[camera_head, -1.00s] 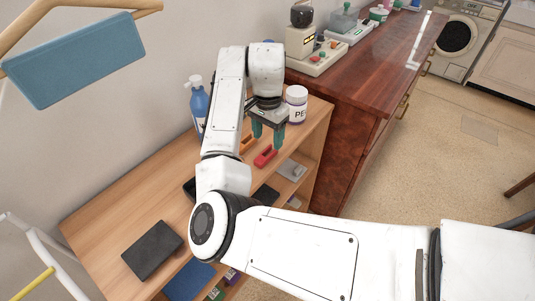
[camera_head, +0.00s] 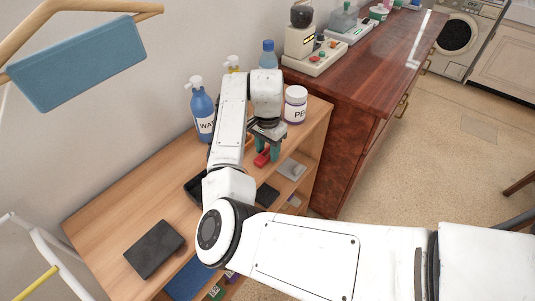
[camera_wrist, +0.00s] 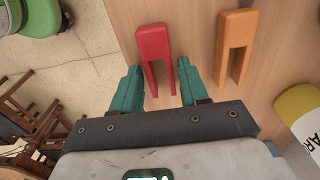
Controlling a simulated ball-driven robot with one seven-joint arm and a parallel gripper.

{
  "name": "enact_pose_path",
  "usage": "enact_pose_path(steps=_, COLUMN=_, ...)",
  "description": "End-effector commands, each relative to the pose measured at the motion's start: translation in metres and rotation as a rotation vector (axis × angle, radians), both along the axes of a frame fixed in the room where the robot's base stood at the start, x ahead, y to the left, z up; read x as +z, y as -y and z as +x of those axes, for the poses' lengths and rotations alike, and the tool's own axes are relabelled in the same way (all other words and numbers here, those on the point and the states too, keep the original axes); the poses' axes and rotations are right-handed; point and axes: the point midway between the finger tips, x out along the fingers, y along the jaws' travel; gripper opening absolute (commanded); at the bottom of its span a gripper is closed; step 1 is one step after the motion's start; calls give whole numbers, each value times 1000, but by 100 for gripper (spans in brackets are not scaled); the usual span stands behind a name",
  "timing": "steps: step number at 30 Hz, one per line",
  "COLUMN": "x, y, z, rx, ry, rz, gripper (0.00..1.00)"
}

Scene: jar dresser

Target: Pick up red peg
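The red peg (camera_wrist: 154,45), a flat clothespin shape with two prongs, lies on the wooden shelf top. In the wrist view its prongs point toward my gripper (camera_wrist: 162,85), whose teal fingers are open on either side of the prong ends. No contact shows, and the height gap cannot be judged. In the head view the red peg (camera_head: 262,158) shows just under my gripper (camera_head: 268,154), partly hidden by the fingers. An orange peg (camera_wrist: 238,38) of the same shape lies to the right of the red one in the wrist view.
A white jar (camera_head: 295,105), a blue bottle (camera_head: 201,110) and a grey object (camera_head: 291,169) stand or lie near my gripper on the shelf top (camera_head: 120,215). A dark block (camera_head: 154,248) lies at the near left. The taller wooden dresser (camera_head: 375,75) rises on the right.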

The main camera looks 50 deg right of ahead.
Motion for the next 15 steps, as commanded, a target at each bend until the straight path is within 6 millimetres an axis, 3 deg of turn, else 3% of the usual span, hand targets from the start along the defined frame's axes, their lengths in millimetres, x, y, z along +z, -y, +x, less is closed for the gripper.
enact_pose_path(steps=2, x=0, y=0, z=0, rx=0, ry=0, rz=0, gripper=36)
enact_pose_path(steps=12, x=0, y=0, z=0, rx=0, ry=0, rz=0, gripper=3)
enact_pose_path(steps=15, x=0, y=0, z=0, rx=0, ry=0, rz=0, gripper=2)
